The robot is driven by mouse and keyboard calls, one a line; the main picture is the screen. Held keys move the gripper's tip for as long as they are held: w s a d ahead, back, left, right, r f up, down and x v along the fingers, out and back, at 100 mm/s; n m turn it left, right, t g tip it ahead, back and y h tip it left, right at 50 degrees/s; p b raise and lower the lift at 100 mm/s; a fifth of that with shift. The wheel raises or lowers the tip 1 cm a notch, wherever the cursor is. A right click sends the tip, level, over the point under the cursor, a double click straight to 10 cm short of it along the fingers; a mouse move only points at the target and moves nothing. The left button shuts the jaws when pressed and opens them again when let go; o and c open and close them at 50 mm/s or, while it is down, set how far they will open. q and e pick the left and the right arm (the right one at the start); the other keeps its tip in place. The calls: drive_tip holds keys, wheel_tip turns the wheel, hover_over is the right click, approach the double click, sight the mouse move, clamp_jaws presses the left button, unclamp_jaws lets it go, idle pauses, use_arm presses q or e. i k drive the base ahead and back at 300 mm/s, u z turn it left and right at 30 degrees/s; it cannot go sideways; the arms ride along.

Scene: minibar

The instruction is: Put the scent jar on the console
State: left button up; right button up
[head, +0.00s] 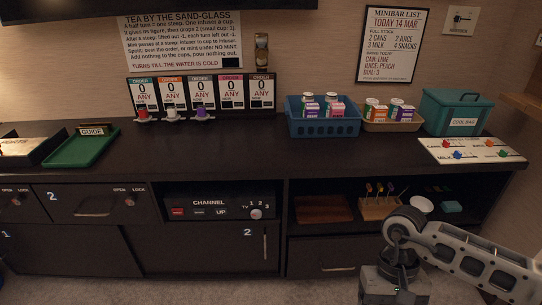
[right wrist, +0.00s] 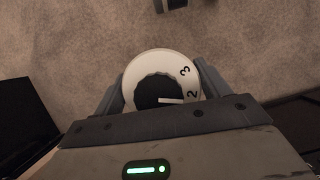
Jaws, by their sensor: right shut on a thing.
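My right gripper (right wrist: 160,86) is shut on a round white jar with a dark knob on top, which I take to be the scent jar (right wrist: 135,72). Its fingers lie on either side of the jar. The numbers 2 and 3 show on its white rim, and the knob's white mark points toward the 2. Carpet shows behind the jar. In the head view my right arm is at the lower right, in front of the console (head: 240,130); its fingers and the jar are hidden. My left gripper is not in view.
The console top has a green tray (head: 84,149), a card stand (head: 208,117), a blue basket (head: 324,128), a tan basket (head: 393,126), a teal cool bag (head: 457,112) and a white panel (head: 470,151). The front middle is clear. Open shelves hold a small bowl (head: 421,205).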

sight(229, 141)
drive_tip(key=u, duration=0.55)
drive_tip(key=i, duration=0.95)
drive_tip(key=u, duration=0.55)
